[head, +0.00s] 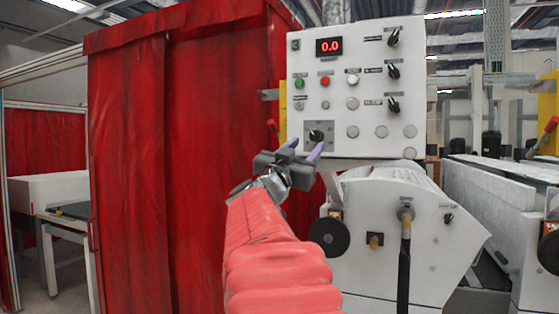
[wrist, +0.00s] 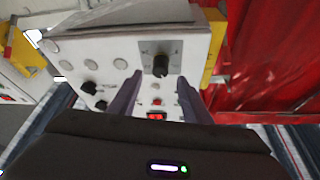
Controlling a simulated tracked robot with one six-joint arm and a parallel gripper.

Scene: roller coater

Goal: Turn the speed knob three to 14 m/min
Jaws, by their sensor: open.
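A white control panel (head: 370,85) carries a dark mark like a "3" in its top left corner and a red display (head: 329,46) reading 0.0. A black knob (head: 316,135) sits on a grey square plate at the panel's lower left. Its scale and pointer are too small to read. My gripper (head: 305,147) is open and empty, just in front of this knob. In the wrist view, where the panel appears upside down, the knob (wrist: 160,65) shows between and beyond the two purple-grey fingers. No contact with it is visible.
Several black selector switches (head: 393,72) line the panel's right side. Green (head: 299,84) and red (head: 325,81) buttons sit below the display. A red curtain (head: 170,150) hangs close on the left. A white coater body (head: 375,220) with a black handwheel (head: 329,236) stands below the panel.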

